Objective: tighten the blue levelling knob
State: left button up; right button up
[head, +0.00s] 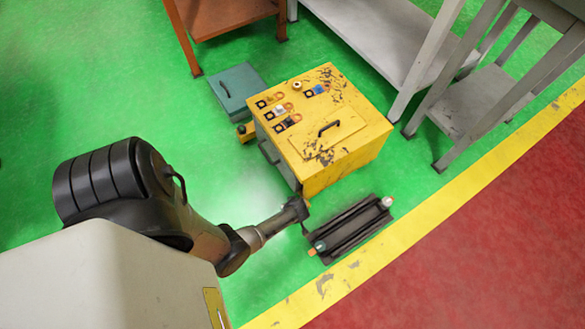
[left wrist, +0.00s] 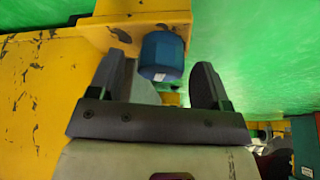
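The blue levelling knob (left wrist: 162,56) hangs under a yellow bracket (left wrist: 115,37) in the left wrist view. My left gripper (left wrist: 160,82) is open, one finger on each side of the knob's lower end. I see a gap on both sides, and whether either finger touches it I cannot tell. In the head view, my left gripper (head: 297,208) is by the low front corner of the worn yellow cabinet (head: 360,155). The knob cannot be made out there. My right gripper is in neither view.
A dark rail unit (head: 350,228) lies on the green floor close to my left gripper. A teal box (head: 237,87) stands behind the cabinet's left side. Grey benches (head: 385,40) stand at the back right. Green floor left of the cabinet is open.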

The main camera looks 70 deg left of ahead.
pick_arm(q)
jog(key=c, duration=0.9)
